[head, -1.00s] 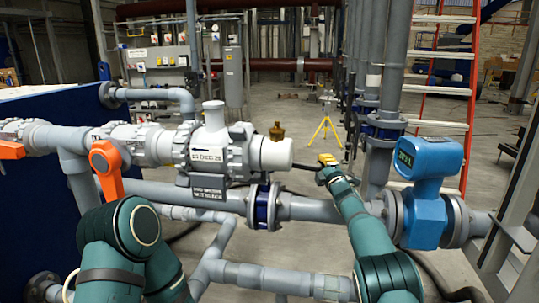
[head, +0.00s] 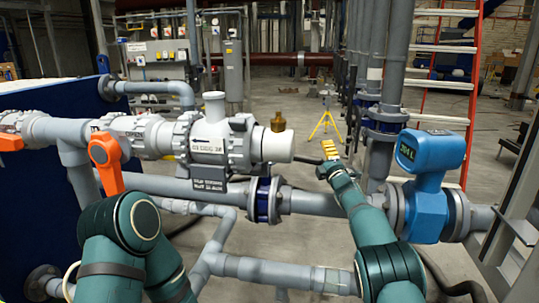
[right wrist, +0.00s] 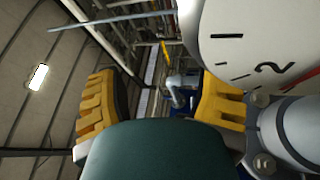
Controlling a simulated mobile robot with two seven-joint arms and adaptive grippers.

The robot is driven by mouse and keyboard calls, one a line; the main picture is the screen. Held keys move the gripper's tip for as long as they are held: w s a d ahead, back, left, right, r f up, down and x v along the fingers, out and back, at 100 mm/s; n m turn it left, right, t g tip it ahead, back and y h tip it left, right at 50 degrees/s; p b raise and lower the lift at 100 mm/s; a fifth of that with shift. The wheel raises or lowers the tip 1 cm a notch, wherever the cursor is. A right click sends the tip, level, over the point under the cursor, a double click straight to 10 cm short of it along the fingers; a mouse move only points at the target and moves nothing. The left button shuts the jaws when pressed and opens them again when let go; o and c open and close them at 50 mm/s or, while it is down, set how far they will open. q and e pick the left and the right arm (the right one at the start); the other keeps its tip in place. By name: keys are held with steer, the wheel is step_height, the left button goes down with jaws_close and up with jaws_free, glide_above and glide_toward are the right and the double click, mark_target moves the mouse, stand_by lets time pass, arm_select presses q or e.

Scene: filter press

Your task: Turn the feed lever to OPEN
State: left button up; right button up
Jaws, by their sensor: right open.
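An orange lever (head: 105,152) hangs downward from the grey pipework at left in the head view. A second orange handle (head: 11,142) shows at the left edge. My right gripper (head: 329,149) is beyond the pipework, right of the white pipe end and well away from both levers. The right wrist view shows its yellow fingers (right wrist: 160,105) wide apart with nothing between them. My left arm shows at the lower left, but its gripper is out of view.
A grey valve body (head: 208,145) with a brass fitting (head: 278,122) stands between the levers and my right gripper. A blue meter (head: 427,180) stands at right. A white dial (right wrist: 260,40) is close to the right finger in the wrist view.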

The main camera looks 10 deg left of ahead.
steer(key=s+f+b, duration=0.1)
steer(key=s+f, duration=0.1)
steer(key=s, duration=0.5)
steer(key=shift+s+b, duration=0.25)
steer(key=shift+b, duration=0.15)
steer(key=shift+f, duration=0.1)
